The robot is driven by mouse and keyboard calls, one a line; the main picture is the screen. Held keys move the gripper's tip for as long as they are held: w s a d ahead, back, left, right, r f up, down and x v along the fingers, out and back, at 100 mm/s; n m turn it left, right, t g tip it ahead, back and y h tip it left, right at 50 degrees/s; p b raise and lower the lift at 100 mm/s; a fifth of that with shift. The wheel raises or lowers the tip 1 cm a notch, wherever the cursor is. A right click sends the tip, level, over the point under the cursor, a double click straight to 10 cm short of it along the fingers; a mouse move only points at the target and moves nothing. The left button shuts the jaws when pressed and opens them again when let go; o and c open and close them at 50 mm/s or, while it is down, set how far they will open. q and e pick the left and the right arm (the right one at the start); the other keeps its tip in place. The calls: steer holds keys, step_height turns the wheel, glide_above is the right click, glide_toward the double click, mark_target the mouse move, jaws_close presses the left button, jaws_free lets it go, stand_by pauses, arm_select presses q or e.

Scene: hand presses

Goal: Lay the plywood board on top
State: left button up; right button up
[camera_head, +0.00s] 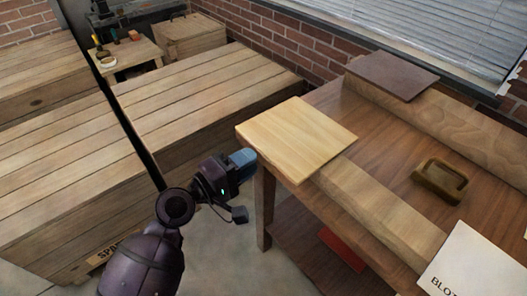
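The plywood board (297,136) is a pale, square, thick panel at the near left end of the brown table (385,145). It lies flat at the end of a long wooden block (385,212), and its left corner juts past the table's edge. My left gripper (243,186) is just left of and below that corner, with its fingers apart and nothing seen between them. A blue finger pad is close to the board's edge; I cannot tell whether it touches. My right gripper is not in view.
A dark brown board (392,75) lies on a second wooden block (450,120) at the back. A brown handled piece (440,180) and a white lettered sheet (478,268) are at the right. Large wooden crates (200,100) fill the left; grey floor shows between.

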mark_target(263, 154)
arm_select(q)
steer(key=x, duration=0.3)
steer(key=shift+w+d, duration=0.2)
steer(key=shift+d, duration=0.15)
steer(key=shift+w+d, duration=0.3)
steer(key=shift+d, duration=0.1)
steer(key=shift+c, duration=0.4)
jaws_close()
